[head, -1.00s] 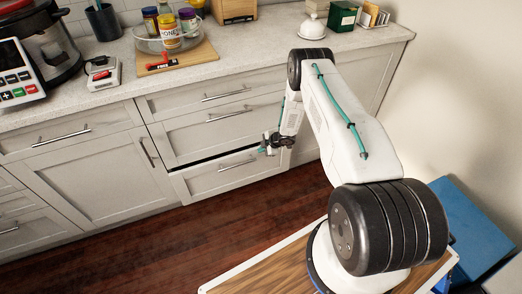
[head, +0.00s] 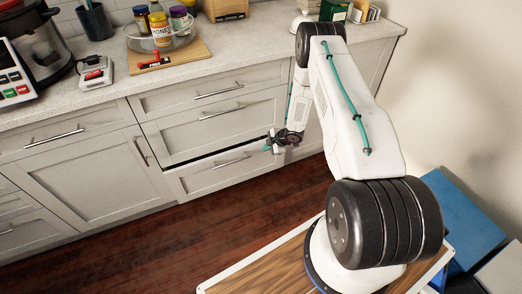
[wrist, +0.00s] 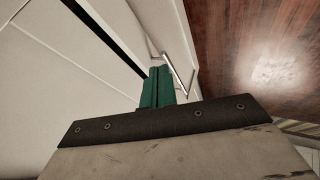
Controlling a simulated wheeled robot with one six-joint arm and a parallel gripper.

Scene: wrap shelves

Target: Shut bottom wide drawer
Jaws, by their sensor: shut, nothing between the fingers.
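The bottom wide drawer (head: 213,179) is in the lower middle of the cabinet run in the head view. It stands slightly out, with a dark gap along its top edge. Its bar handle (head: 231,161) runs across the front. My gripper (head: 270,147) is at the right end of this drawer, near its top edge. In the wrist view the green fingers (wrist: 158,87) are together, with nothing between them, close to the drawer handle (wrist: 178,73). I cannot tell whether they touch the drawer front. The dark gap (wrist: 105,35) also shows there.
Two wide drawers above (head: 222,121) look closed. The countertop (head: 230,66) holds a board, jars and a scale. The wooden floor (head: 130,235) before the cabinets is clear. Blue boxes (head: 455,215) stand at the right.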

